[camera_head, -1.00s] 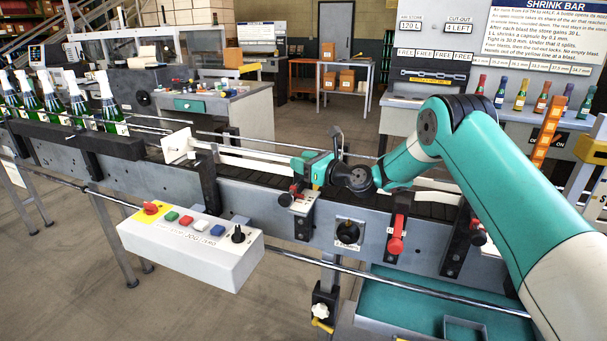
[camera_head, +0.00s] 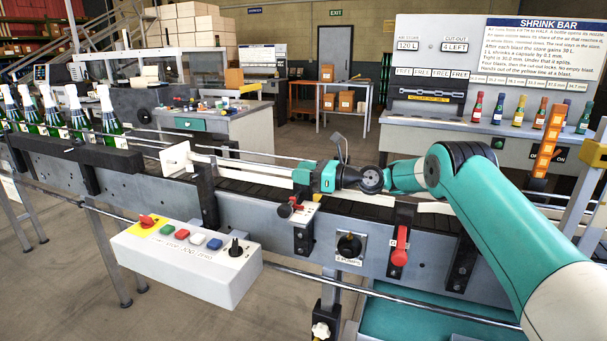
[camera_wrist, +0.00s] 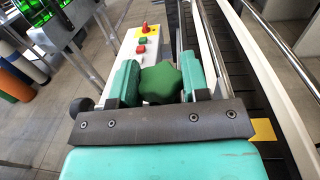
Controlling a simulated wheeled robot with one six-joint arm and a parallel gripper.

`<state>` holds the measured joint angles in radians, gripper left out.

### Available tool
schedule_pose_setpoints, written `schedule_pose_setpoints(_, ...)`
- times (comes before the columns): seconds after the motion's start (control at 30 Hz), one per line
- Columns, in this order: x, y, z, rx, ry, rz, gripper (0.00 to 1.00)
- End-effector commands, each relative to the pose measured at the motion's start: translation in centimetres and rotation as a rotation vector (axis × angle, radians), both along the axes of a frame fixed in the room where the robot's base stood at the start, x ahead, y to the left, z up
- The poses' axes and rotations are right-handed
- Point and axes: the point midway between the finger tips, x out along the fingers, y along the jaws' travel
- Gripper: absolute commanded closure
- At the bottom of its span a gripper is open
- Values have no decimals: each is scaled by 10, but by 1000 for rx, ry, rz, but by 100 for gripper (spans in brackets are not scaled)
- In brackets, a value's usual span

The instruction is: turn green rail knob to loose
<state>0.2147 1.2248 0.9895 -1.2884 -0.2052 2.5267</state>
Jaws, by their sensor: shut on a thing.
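The green rail knob (camera_wrist: 160,84) is a lobed, dark green knob. In the wrist view it sits between the two teal fingers of my gripper (camera_wrist: 158,82), which is shut on it. Its loose or tight position cannot be read. In the head view my gripper (camera_head: 308,178) is at the near rail of the conveyor, and the knob is hidden by the gripper there.
A white control box (camera_head: 188,262) with a red switch and coloured buttons projects at the front left. A black dial (camera_head: 349,246) and a red lever (camera_head: 400,246) are on the conveyor's (camera_head: 440,228) front. Green bottles (camera_head: 78,115) stand at the far left.

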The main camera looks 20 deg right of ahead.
Motion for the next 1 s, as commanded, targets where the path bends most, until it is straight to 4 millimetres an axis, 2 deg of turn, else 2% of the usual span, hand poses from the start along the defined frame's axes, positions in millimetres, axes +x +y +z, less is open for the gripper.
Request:
schedule_pose_setpoints(0.1,0,0,1,1,0,0,81)
schedule_pose_setpoints(0.13,0,0,1,2,0,0,55)
schedule_pose_setpoints(0.23,0,0,0,1,0,0,32)
schedule_pose_setpoints(0.53,0,0,1,1,0,-1,32)
schedule_pose_setpoints(0.67,0,0,12,0,-4,-1,32)
schedule_pose_setpoints(0.77,0,0,30,0,-6,-2,32)
schedule_pose_setpoints(1.0,0,0,91,0,-7,-1,32)
